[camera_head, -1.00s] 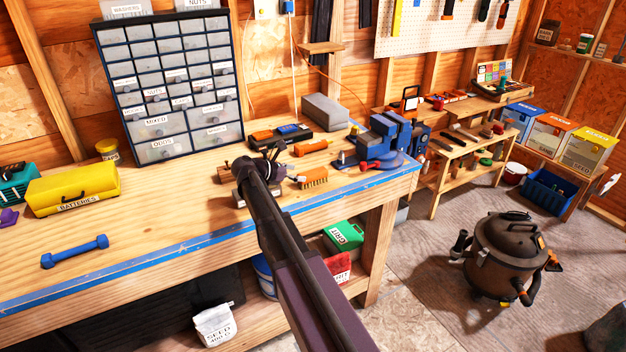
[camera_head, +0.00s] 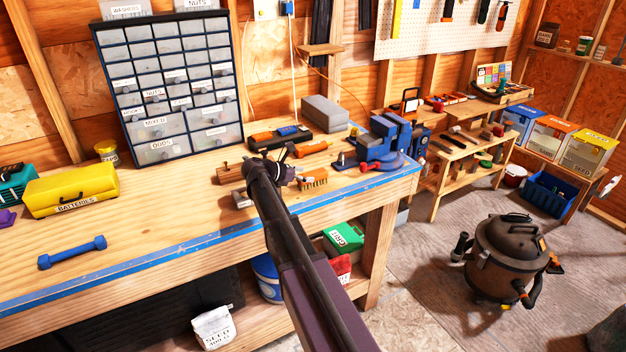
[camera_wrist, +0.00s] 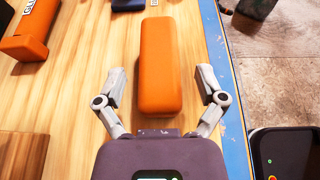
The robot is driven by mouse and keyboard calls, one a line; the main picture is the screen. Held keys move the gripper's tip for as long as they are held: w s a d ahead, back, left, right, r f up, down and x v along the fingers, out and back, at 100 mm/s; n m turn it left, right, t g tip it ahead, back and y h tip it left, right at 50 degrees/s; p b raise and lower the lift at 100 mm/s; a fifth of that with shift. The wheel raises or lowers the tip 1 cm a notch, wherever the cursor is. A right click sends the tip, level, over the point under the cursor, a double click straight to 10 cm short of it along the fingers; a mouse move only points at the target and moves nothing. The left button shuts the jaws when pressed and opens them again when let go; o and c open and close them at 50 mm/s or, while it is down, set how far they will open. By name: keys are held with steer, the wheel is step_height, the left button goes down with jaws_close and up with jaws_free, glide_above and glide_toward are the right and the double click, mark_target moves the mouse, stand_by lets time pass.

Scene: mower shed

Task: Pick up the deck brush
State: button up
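The deck brush (camera_head: 314,179) has an orange back and tan bristles. It lies on the workbench near the blue front edge, bristles toward the camera. In the wrist view its smooth orange back (camera_wrist: 161,62) stands lengthwise between my fingers. My gripper (camera_wrist: 161,77) is open, one finger on each side of the brush, with a visible gap on both sides. In the head view my gripper (camera_head: 277,167) is just left of the brush, and my arm partly hides the bench there.
A blue vise (camera_head: 388,145) stands right of the brush. An orange tube (camera_head: 312,148) and a grey block (camera_head: 325,113) lie behind it. A wooden block (camera_head: 231,173) is left of my gripper. A blue dumbbell (camera_head: 73,252) lies far left on open bench.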

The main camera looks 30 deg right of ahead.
mark_target(305, 175)
steer(key=c, duration=0.8)
steer(key=shift+r, duration=0.1)
step_height(305, 175, up, 4)
steer(key=p, duration=0.3)
steer(key=shift+f+p, duration=0.25)
steer(key=shift+p, duration=0.1)
steer(key=s+a, duration=0.2)
steer(key=s, duration=0.2)
steer(key=s+a+r+p, duration=0.1)
steer(key=s+a, duration=0.2)
steer(key=s, duration=0.2)
steer(key=s+a, duration=0.2)
steer(key=s, duration=0.3)
steer(key=shift+a+r, duration=0.15)
steer(key=shift+a, duration=0.15)
